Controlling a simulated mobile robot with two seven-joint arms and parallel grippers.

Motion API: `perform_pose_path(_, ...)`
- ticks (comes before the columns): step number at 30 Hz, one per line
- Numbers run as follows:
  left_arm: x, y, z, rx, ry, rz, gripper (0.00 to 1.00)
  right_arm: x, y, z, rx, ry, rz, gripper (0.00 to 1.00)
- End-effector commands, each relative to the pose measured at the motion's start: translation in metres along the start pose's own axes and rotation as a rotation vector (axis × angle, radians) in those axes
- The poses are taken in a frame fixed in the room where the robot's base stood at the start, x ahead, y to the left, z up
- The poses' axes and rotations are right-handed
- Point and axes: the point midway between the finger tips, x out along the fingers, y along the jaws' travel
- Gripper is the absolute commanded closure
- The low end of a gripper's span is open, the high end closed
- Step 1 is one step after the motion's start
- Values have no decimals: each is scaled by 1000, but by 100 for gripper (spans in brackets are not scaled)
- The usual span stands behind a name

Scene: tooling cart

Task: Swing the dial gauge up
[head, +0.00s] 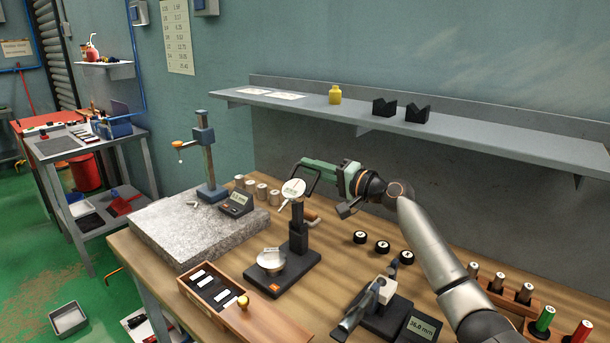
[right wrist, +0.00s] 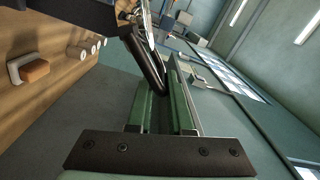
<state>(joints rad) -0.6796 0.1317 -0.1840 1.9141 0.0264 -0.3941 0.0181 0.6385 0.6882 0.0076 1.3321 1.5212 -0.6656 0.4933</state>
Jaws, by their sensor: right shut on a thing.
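The dial gauge (head: 293,188) has a round white face and sits at the top of a black stand (head: 298,238) on a dark base, above a round silver part (head: 272,262). My right gripper (head: 306,181) reaches in from the right, its green fingers at the gauge, and is shut on it. In the right wrist view a dark rod (right wrist: 148,68) lies between the green fingers (right wrist: 160,95); the gauge face cannot be made out clearly there. My left gripper is not in view.
A granite plate (head: 205,238) with a height stand (head: 207,160) is at the left. An open wooden box (head: 235,318) lies in front. A micrometer (head: 380,292) stands at the front right. Several black rings (head: 382,247) lie behind it. A wall shelf (head: 455,128) runs above.

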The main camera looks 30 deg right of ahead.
Motion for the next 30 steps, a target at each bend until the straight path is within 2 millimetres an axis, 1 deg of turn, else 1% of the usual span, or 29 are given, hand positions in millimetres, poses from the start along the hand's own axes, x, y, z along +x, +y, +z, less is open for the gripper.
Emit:
perform_pose_path(1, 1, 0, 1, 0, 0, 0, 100, 0, -3, -6, 23, 8, -12, 100)
perform_pose_path(7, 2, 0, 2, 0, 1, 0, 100, 0, 1, -13, 80, 8, -13, 100)
perform_pose_path(23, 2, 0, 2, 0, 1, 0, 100, -1, 2, -16, 98, 10, -13, 100)
perform_pose_path(24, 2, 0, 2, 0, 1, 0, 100, -1, 2, -16, 98, 9, -12, 77)
perform_pose_path(27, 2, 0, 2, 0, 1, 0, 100, -1, 3, -15, 98, 8, -10, 66)
perform_pose_path(30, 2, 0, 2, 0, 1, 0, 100, 0, 5, -14, 98, 6, -7, 56)
